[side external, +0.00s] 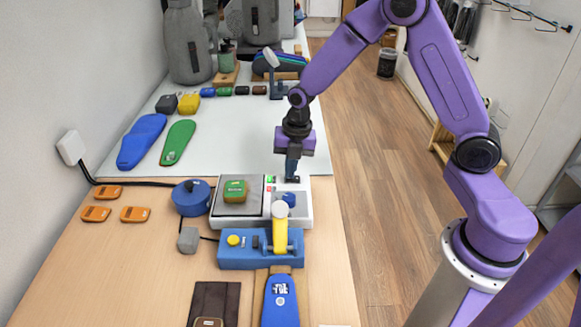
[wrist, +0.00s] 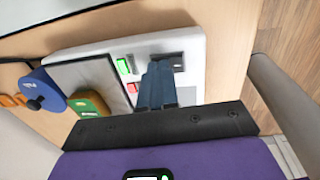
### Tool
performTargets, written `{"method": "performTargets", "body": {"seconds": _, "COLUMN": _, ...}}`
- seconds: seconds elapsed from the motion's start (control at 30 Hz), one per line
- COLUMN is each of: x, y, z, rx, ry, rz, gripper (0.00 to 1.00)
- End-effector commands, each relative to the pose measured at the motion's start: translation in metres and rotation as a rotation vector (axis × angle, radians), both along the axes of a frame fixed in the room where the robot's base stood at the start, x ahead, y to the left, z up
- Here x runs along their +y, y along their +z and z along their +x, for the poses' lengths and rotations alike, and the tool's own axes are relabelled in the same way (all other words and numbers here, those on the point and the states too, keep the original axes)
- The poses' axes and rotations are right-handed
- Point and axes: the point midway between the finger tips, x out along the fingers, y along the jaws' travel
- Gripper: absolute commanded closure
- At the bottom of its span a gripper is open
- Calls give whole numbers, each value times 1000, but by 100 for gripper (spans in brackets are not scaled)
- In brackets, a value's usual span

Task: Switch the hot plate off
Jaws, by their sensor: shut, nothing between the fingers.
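The hot plate (side external: 308,213) is a white unit with a grey heating surface on its left and a control strip on its right. A green piece (side external: 235,191) lies on the heating surface. In the wrist view, the white housing (wrist: 193,45) carries a green indicator (wrist: 124,66), a red indicator (wrist: 132,88) and a dark switch (wrist: 172,60). My gripper (side external: 292,177) is shut and empty, pointing down at the far end of the control strip. In the wrist view its fingertips (wrist: 160,66) overlap the switch and partly hide it. I cannot tell whether they touch it.
A blue press (side external: 229,257) with a yellow lever (side external: 280,236) stands just in front. A round blue device (side external: 191,198) sits to the left. Orange pieces (side external: 135,214) lie farther left. Blue (side external: 142,141) and green (side external: 178,142) insoles lie on the white mat (side external: 235,140).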

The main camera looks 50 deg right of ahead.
Motion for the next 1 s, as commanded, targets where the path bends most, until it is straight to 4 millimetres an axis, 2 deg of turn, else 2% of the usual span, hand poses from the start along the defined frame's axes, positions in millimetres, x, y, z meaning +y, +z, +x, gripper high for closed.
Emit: {"method": "performTargets", "body": {"seconds": 1.0, "x": 5, "y": -14, "z": 4, "rx": 73, "ry": 1, "rz": -72, "gripper": 100}}
